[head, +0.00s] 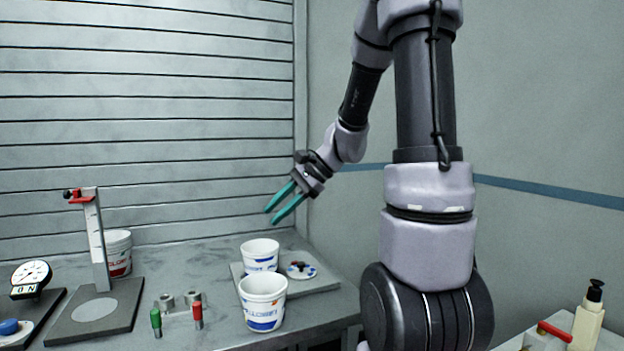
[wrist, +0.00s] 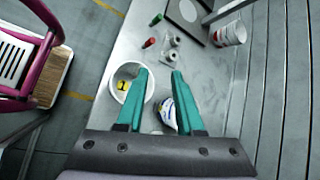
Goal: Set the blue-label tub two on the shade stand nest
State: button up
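Two white tubs with blue labels stand at the bench's right end. The front tub (head: 263,303) is on the bench; in the wrist view it (wrist: 123,84) shows a yellow tag reading 1 inside. The rear tub (head: 260,254) is on a grey board; its number cannot be read, and in the wrist view a finger partly hides it (wrist: 165,111). A post stand (head: 96,250) at left has a red clamp and an empty pale round spot on its dark base; I cannot tell whether this is the shade stand. My gripper (head: 270,216) is open and empty above the tubs.
A red-label tub (head: 118,251) stands behind the post. Small metal cylinders with green and red handles (head: 181,306) lie between stand and tubs. A disc with coloured spots (head: 301,270) lies beside the rear tub. A dial gauge (head: 31,278) is far left.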

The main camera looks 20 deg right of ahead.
jog(key=s+d+r+n+t+h, duration=0.3)
jog(key=s+r+n+h, duration=0.3)
jog(key=s, duration=0.9)
notch_tip(320, 180, up, 4)
jog(key=n+t, duration=0.1)
jog(key=n, duration=0.2)
jog(key=shift+r+n+h, duration=0.2)
jog(key=shift+n+h, duration=0.1)
